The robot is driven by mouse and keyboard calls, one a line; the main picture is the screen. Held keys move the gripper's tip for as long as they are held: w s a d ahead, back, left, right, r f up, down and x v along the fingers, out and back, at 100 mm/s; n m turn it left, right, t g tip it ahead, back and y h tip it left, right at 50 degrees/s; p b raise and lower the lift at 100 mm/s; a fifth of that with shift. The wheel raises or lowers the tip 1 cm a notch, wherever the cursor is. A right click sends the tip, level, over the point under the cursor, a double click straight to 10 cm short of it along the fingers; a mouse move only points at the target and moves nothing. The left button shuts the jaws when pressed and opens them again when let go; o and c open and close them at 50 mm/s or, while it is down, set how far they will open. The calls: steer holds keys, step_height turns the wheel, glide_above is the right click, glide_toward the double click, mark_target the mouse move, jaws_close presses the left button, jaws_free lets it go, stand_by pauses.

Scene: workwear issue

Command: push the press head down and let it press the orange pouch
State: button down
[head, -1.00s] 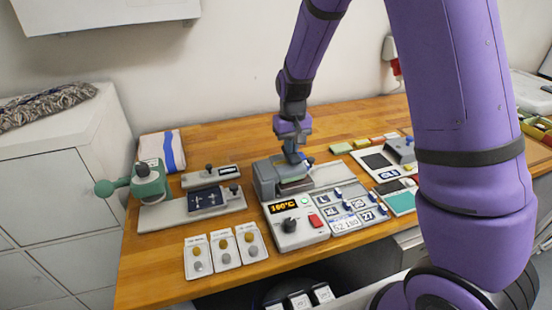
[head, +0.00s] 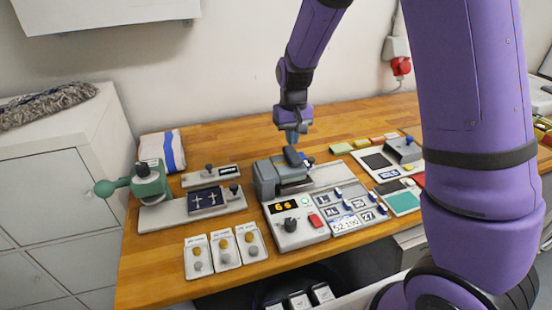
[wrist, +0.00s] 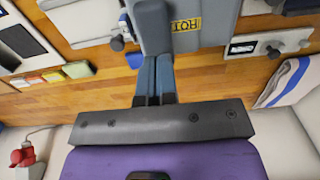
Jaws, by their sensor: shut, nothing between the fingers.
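The grey press (head: 266,180) stands in the middle of the bench, with its dark handle (head: 292,156) on the press head. The press head also shows in the wrist view (wrist: 197,42) with a yellow HOT label. The display on the control box (head: 285,207) reads what looks like 6 s. My gripper (head: 291,138) is shut and empty, just above the handle; in the wrist view its fingertips (wrist: 155,62) are close to the handle. Whether they touch it I cannot tell. I cannot make out the orange pouch in either view; the space under the head is mostly hidden.
A green-handled press (head: 150,180) stands at the left. Several small cards (head: 226,250) lie at the front edge. A label tray (head: 345,205) adjoins the press on the right, with a grey stamp unit (head: 402,150) beyond. The bench behind is largely clear.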

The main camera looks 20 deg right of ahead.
step_height(320, 180, up, 10)
stand_by(1.4)
stand_by(0.3)
steer(key=s+d+r+t, duration=0.2)
steer(key=s+d+r, duration=0.1)
steer(key=s+r, duration=0.95)
steer(key=s+d+t, duration=0.1)
steer(key=s+t, duration=0.2)
steer(key=s, duration=1.4)
steer(key=shift+d, duration=0.35)
